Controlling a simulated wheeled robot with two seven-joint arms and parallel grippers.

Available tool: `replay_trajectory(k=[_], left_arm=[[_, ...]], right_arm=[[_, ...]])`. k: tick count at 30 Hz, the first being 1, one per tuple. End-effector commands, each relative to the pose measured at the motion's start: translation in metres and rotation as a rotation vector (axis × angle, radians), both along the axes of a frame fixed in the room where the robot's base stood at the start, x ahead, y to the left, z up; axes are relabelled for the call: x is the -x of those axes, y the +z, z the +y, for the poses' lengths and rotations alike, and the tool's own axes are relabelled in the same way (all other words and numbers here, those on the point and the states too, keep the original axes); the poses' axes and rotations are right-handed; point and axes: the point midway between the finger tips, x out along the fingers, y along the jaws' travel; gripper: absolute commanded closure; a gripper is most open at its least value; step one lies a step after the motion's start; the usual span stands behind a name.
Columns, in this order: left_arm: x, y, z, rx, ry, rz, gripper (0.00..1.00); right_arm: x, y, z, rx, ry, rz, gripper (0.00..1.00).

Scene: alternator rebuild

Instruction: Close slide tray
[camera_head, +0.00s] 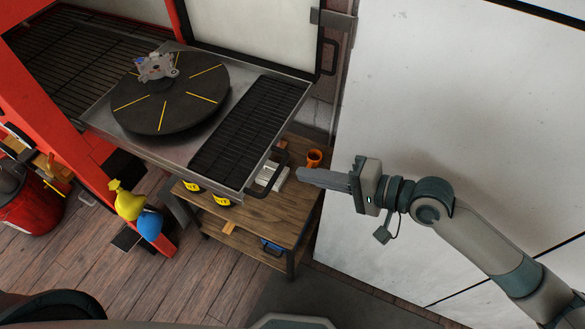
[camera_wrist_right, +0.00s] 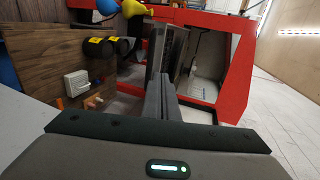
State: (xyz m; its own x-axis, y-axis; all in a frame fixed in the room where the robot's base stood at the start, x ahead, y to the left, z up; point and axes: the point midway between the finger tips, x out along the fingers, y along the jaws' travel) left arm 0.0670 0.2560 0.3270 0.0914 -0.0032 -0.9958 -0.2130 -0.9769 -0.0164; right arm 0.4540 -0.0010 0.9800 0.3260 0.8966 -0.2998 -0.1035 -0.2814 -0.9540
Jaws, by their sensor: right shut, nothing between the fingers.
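The slide tray (camera_head: 180,158) is a metal tray pulled out of the red-framed cabinet (camera_head: 60,100). It carries a dark round turntable (camera_head: 190,110) with yellow lines and a black slatted mat (camera_head: 250,125). A grey metal alternator part (camera_head: 158,66) sits on the turntable. A dark handle (camera_head: 268,178) is on the tray's near right edge. My right gripper (camera_head: 305,176) is shut and empty, to the right of the handle and apart from it. Its shut fingers also show in the right wrist view (camera_wrist_right: 163,92). My left gripper is not in view.
A white panel (camera_head: 450,90) fills the right side. Yellow (camera_head: 128,205) and blue (camera_head: 150,226) objects are at the left, near a red bin (camera_head: 28,205).

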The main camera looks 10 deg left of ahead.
Motion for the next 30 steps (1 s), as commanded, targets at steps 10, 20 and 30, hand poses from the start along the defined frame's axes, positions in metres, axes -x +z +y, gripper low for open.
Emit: replay_trajectory(k=[10, 20, 30], left_arm=[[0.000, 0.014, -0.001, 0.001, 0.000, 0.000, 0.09], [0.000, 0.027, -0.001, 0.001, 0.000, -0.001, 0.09], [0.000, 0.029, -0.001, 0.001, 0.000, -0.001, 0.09]], right_arm=[[-0.012, -0.008, 0.036, -0.002, 0.002, 0.001, 1.00], [-0.027, -0.023, 0.076, -0.001, 0.000, -0.001, 1.00], [-0.031, -0.029, 0.087, 0.001, 0.000, -0.001, 1.00]])
